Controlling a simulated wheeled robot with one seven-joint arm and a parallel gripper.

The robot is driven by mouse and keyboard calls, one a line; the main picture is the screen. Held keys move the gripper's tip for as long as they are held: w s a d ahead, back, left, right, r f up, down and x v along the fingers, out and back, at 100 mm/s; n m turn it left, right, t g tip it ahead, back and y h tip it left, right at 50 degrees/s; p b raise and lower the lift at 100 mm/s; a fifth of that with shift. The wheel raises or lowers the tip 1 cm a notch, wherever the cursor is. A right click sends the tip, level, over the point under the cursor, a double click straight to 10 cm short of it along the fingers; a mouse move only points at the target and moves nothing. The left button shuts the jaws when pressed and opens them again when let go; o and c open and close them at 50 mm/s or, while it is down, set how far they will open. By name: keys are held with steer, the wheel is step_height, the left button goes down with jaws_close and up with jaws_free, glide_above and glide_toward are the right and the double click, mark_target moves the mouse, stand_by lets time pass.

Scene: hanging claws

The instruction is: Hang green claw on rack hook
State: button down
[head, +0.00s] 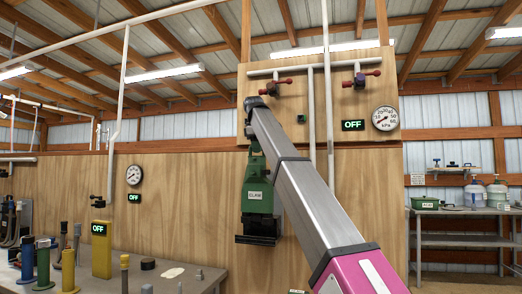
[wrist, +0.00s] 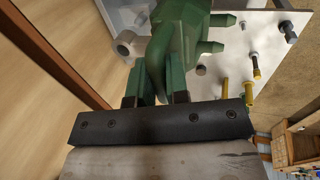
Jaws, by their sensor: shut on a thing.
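The green claw (head: 260,178) hangs upright in front of the wooden wall, with a white label on its body and a dark lower end. My gripper (head: 254,147) is at its top, at the far end of my silver and pink arm, which hides part of the view there. In the wrist view my gripper (wrist: 155,92) is shut on green claw parts (wrist: 182,40). I cannot make out the rack hook for certain in either view.
The wooden wall (head: 180,180) carries pipes, red-handled valves (head: 282,85), a gauge (head: 385,117) and an OFF display (head: 353,125). A bench (head: 190,272) at lower left holds coloured cylinders and a yellow box (head: 101,248). A shelf (head: 460,240) stands at the right.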

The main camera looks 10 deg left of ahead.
mark_target(258, 162)
steer(key=shift+w, duration=0.4)
steer(key=shift+f, duration=3.15)
stand_by(0.5)
steer(key=c, duration=1)
jaws_free()
steer(key=shift+c, duration=0.2)
